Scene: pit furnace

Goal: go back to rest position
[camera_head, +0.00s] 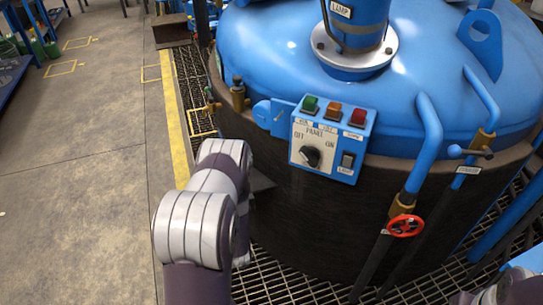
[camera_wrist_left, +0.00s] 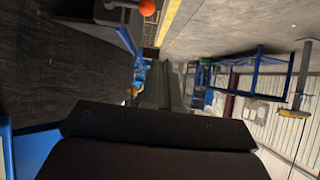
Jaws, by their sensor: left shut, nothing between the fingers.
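My left arm rises from the bottom of the head view, left of the blue furnace. In the left wrist view the fingers of my left gripper (camera_wrist_left: 166,68) lie together, shut and empty. Only a piece of my right arm shows at the bottom right corner of the head view; its gripper is out of view.
The blue furnace (camera_head: 260,50) fills the right. Its control panel (camera_head: 325,150) is close to my left wrist. A red valve wheel (camera_head: 405,227) sits low on a pipe. Metal grating (camera_head: 290,275) surrounds the furnace. Open concrete floor (camera_head: 80,190) lies left of the yellow line (camera_head: 172,115).

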